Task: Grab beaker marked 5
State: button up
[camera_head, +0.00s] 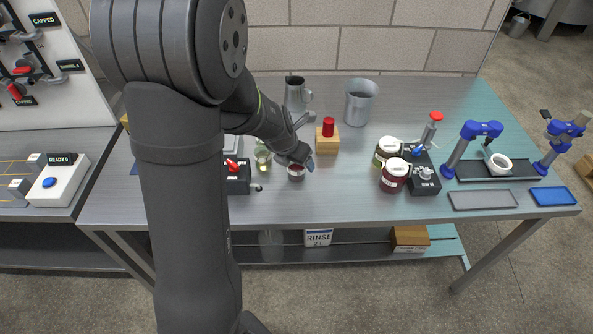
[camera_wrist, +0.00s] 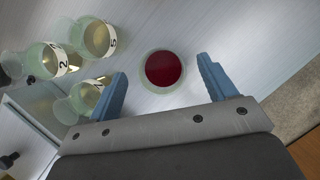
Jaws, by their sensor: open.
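The beaker marked 5 (camera_wrist: 94,38) is a clear vessel with yellowish liquid and a white number band, at the upper left of the wrist view. A similar beaker marked 2 (camera_wrist: 48,60) is left of it, and a third beaker (camera_wrist: 84,98), its number not readable, is below. My gripper (camera_wrist: 162,67) is open, its blue fingers apart on either side of a round vessel of dark red liquid (camera_wrist: 164,80) in that view. Beaker 5 lies outside the left finger. In the head view my gripper (camera_head: 299,160) is above the red vessel (camera_head: 296,172); my arm hides most beakers, leaving one yellowish beaker (camera_head: 262,156) visible.
A black box with a red switch (camera_head: 238,178) is left of the beakers. The front middle of the bench (camera_head: 320,205) is clear.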

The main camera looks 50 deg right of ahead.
aim_at(298, 166)
jog(key=shift+x, duration=2.2)
jog(key=shift+s+a+f, duration=0.1)
jog(key=shift+a, duration=0.1)
jog(key=shift+c, duration=0.5)
jog(key=c, duration=1)
